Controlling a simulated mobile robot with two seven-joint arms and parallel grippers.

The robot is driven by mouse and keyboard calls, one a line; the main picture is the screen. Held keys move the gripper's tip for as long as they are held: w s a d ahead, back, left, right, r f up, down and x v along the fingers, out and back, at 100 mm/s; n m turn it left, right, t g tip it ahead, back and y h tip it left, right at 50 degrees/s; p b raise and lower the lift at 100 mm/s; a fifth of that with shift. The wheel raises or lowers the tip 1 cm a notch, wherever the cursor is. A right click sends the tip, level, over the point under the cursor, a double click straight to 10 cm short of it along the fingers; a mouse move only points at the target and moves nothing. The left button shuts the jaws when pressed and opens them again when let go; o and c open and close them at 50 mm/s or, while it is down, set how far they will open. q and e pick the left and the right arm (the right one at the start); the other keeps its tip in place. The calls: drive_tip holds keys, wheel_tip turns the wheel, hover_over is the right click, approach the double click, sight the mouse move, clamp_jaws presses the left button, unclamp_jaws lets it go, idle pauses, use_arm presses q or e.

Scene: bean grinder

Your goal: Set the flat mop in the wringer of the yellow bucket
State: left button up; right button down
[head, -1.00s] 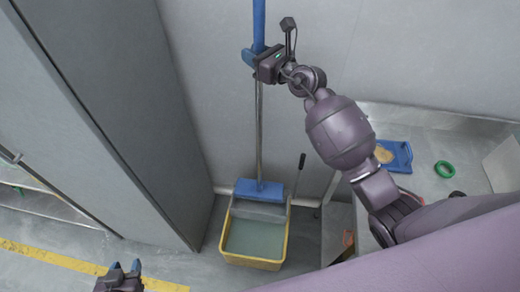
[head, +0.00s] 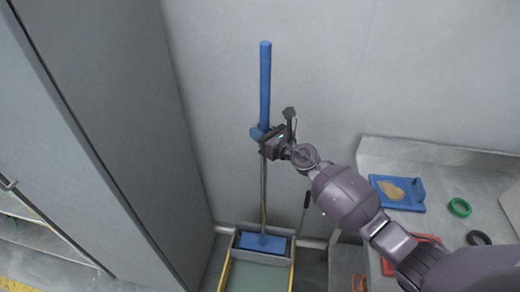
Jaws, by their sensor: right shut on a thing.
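The flat mop stands upright, with a blue handle grip (head: 265,85), a thin metal pole and a blue flat head (head: 263,242). My right gripper (head: 262,138) is shut on the mop at the lower end of the blue grip. The yellow bucket (head: 225,274) stands on the floor by the wall, holding greenish water, its front cut off by the picture's lower edge. The mop head lies at the grey wringer (head: 290,238) at the bucket's back; I cannot tell whether it rests there or hovers just above. My left gripper is out of view.
A tall grey cabinet (head: 90,130) stands left of the bucket. At right, a metal counter (head: 390,160) carries a blue tray (head: 412,205) with something tan on it, and a green ring (head: 460,207). A dark lever (head: 305,205) rises beside the bucket.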

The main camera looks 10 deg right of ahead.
wheel_tip(320, 180, down, 4)
drive_tip(key=b, duration=0.3)
drive_tip(key=shift+f, duration=0.45)
drive_tip(key=c, duration=0.9)
unclamp_jaws()
drive_tip(key=v, duration=1.2)
drive_tip(key=shift+r, duration=0.1)
